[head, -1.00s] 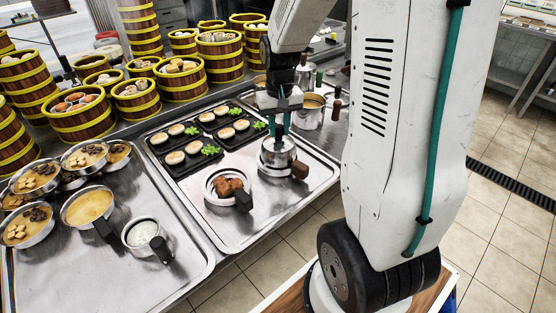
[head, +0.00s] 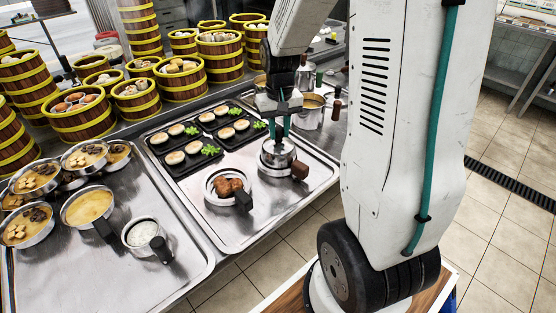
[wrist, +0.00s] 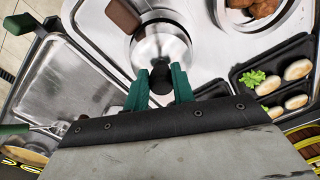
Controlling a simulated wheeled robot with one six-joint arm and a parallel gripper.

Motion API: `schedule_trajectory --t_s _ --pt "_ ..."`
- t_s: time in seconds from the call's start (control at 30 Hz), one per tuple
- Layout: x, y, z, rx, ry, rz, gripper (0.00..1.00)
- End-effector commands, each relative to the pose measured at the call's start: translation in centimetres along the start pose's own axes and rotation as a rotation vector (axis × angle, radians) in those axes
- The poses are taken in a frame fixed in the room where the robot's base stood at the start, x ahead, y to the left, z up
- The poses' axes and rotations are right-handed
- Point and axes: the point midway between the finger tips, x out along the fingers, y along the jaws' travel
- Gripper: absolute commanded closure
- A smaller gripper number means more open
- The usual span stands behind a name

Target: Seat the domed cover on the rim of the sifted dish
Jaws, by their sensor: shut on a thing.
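My gripper (head: 280,126) points down over the right part of the tray, its green fingers closed on the dark knob of the shiny domed cover (head: 277,147). In the wrist view my gripper (wrist: 160,88) grips that knob, and the round steel cover (wrist: 160,48) spreads beyond it. A steel dish with a brown handle (head: 299,170) is directly beneath the cover; the brown handle shows in the wrist view too (wrist: 122,15). Part of the dish's rim shows past the cover's far edge. The dish's contents are hidden. I cannot tell whether cover and rim touch all round.
A dish of brown food (head: 228,187) with a black handle stands close left of the covered dish. Black trays (head: 185,160) of buns lie behind. Steel pots (head: 311,108) stand at the back right. The front of the tray (head: 237,234) is bare.

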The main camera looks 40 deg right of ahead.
Motion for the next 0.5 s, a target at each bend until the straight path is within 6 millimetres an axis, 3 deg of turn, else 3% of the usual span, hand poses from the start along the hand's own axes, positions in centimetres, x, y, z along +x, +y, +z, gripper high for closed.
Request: schedule_trajectory --t_s 0.5 --pt "0.65 0.0 0.01 0.0 -0.001 0.0 1.0"
